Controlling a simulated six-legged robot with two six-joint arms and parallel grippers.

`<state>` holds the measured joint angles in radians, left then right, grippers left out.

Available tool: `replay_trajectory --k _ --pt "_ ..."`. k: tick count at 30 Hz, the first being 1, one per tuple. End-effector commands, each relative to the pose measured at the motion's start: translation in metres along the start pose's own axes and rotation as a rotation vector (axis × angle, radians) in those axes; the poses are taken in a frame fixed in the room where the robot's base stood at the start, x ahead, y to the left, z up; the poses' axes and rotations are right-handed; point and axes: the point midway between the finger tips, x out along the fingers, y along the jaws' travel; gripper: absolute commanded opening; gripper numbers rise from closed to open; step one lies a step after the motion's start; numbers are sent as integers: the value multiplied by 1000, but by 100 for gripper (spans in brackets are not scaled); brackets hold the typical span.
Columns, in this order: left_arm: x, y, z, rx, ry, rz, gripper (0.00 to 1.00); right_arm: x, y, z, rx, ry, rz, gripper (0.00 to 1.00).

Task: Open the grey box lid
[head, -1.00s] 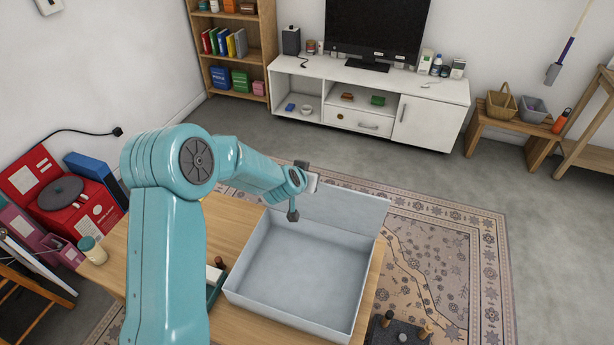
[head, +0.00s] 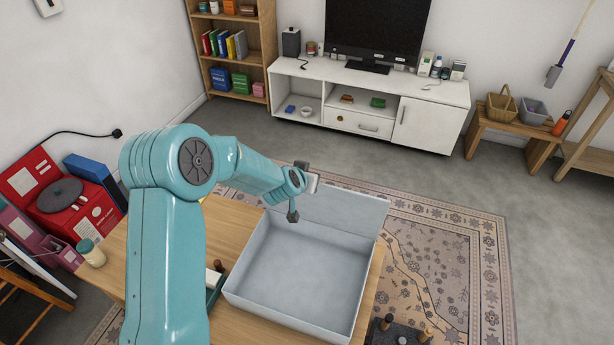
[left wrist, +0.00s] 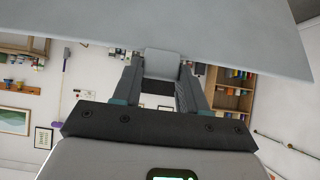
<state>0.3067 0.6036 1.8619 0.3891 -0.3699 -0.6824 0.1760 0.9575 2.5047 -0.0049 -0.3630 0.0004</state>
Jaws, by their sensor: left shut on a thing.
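The grey box (head: 300,277) stands on the wooden table and is empty inside. Its lid (head: 345,208) is raised at the back edge, standing up and leaning back. My left gripper (head: 298,205) is at the lid's left end in the head view. In the left wrist view the lid (left wrist: 150,35) spans the top, and its small tab (left wrist: 162,64) lies between the fingers of my left gripper (left wrist: 160,75), which is shut on it. My right gripper is in neither view.
A green tray (head: 214,290) with items lies left of the box on the wooden table (head: 140,255). A jar (head: 90,252) stands at the table's left. A dark block with wooden pegs (head: 395,333) sits at the front right.

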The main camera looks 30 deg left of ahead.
Motion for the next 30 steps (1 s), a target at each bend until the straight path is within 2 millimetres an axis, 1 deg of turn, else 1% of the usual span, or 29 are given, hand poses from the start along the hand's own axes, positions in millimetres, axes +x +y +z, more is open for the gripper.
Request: replay_trajectory --k 18,19,21,30 --pt "1 0 -2 -1 3 0 0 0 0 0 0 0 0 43" --pt "0 0 -2 -1 3 0 49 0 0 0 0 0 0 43" --pt "1 0 -2 -1 2 0 68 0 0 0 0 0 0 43" --pt "0 0 -1 0 -1 1 68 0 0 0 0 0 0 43"
